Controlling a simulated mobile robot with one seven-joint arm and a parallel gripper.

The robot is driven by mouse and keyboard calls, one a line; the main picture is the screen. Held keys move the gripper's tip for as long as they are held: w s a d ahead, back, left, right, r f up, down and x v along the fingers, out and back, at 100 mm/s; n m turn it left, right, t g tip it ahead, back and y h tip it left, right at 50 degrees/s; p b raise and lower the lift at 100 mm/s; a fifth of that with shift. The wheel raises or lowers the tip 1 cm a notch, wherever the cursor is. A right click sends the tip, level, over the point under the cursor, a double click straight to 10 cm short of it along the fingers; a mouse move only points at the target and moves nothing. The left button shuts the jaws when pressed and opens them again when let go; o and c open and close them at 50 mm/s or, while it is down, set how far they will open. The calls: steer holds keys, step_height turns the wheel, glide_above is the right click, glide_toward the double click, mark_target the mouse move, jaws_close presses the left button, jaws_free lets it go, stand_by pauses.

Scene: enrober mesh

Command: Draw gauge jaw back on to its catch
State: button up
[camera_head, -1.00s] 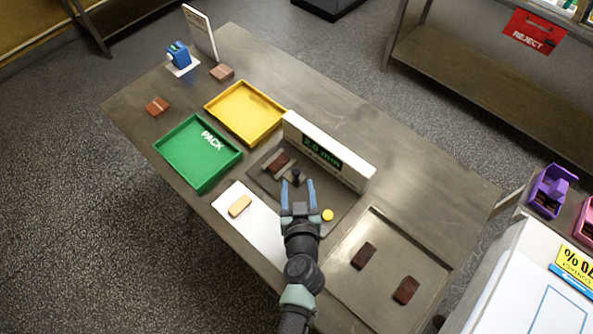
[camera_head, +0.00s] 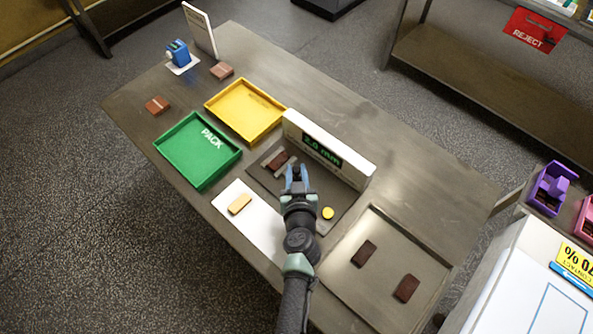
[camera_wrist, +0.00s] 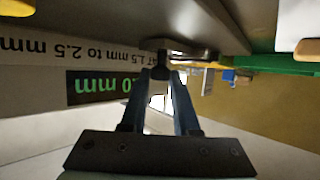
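The gauge is a white upright panel (camera_head: 345,168) with a green "2.0 mm" readout (camera_head: 322,151), standing behind a dark base plate (camera_head: 262,177). A brown piece (camera_head: 277,161) lies on the plate left of my gripper. The jaw's dark knob (camera_wrist: 160,72) stands between my blue fingertips in the wrist view. My gripper (camera_head: 296,178) reaches over the plate, its fingers drawn in on both sides of the knob and seemingly touching it. My gripper hides most of the jaw, and I cannot make out the catch. A yellow button (camera_head: 327,213) sits at the plate's right.
A green PACK tray (camera_head: 183,165) and a yellow tray (camera_head: 268,117) stand to the left. A white mat (camera_head: 255,224) holds a tan bar (camera_head: 239,204). Brown bars (camera_head: 406,288) lie in the recessed tray (camera_head: 366,300) at right. The panel is close to my gripper.

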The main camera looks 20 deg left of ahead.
jaws_close()
stand_by(1.0)
